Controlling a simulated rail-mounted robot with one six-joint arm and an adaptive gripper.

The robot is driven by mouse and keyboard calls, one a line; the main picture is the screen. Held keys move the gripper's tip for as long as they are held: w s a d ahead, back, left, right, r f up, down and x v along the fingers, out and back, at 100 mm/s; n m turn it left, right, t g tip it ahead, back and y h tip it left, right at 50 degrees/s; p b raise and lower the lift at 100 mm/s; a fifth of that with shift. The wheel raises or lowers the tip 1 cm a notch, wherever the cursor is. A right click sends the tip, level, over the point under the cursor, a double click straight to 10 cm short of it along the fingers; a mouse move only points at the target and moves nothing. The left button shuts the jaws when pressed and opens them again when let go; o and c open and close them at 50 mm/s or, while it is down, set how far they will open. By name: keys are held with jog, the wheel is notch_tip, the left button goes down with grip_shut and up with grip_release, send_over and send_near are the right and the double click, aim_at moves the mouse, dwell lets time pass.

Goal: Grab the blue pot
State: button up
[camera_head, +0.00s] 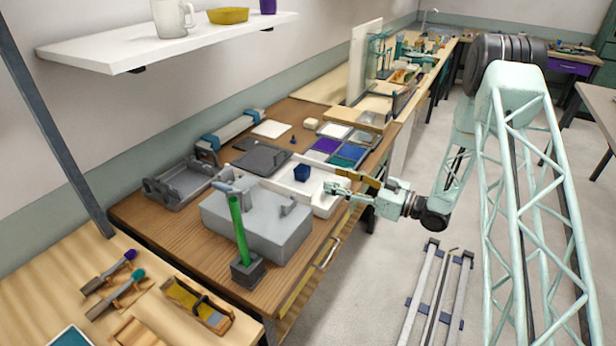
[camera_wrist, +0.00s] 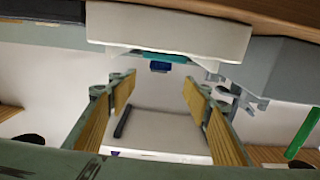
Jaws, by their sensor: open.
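The blue pot (camera_head: 302,172) is a small dark blue block-like vessel standing in a shallow white tray (camera_head: 327,208) on the brown worktable. My gripper (camera_head: 331,188) is at the tray's right side, to the right of the pot and apart from it. In the wrist view, which looks upside down, the gripper (camera_wrist: 158,86) has its yellow-padded fingers wide apart with nothing between the pads. A small blue patch, apparently the pot (camera_wrist: 160,67), shows beyond the tray wall (camera_wrist: 170,28), between the finger directions. Most of the pot is hidden there.
A large grey box (camera_head: 262,225) stands in front of the tray, with a green rod (camera_head: 238,222) in a dark holder (camera_head: 247,270). Purple and teal trays (camera_head: 325,145) lie behind. A white shelf (camera_head: 165,42) hangs above left.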

aim_at(309, 170)
jog(key=shift+a, duration=0.1)
dwell(0.3)
jog(key=shift+x, duration=4.25)
jog(key=shift+b, duration=0.3)
jog(key=shift+b+x, duration=0.3)
jog(key=shift+x, duration=2.25)
jog(key=shift+f, duration=0.1)
jog(key=shift+c, duration=0.3)
jog(key=c, duration=1)
jog(key=shift+o, duration=0.2)
